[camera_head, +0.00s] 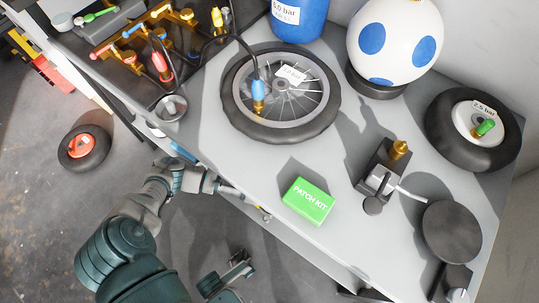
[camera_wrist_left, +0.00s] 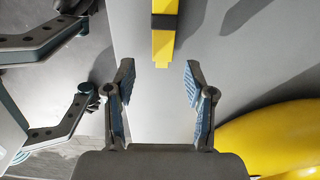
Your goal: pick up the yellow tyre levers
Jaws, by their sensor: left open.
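The yellow tyre levers (camera_wrist_left: 163,45) show at the top of the left wrist view as a narrow yellow bar with a dark band around it. They lie on the grey surface, and their upper part is cut off by the frame. My left gripper (camera_wrist_left: 159,78) is open, its blue-padded fingers to either side of the levers' near end, with nothing between them. In the head view my left gripper (camera_head: 240,195) is at the bench's front edge. A small yellow bit (camera_head: 265,214) shows beside it. My right gripper (camera_head: 230,274) is low in the head view, empty, with its fingers apart.
A green patch kit box (camera_head: 308,201) lies right of my left gripper. A spoked wheel (camera_head: 233,104) lies behind it. A metal stand (camera_head: 380,172) and dark disc (camera_head: 451,232) are further right. A large yellow rounded thing (camera_wrist_left: 282,142) is right of the fingers in the wrist view.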

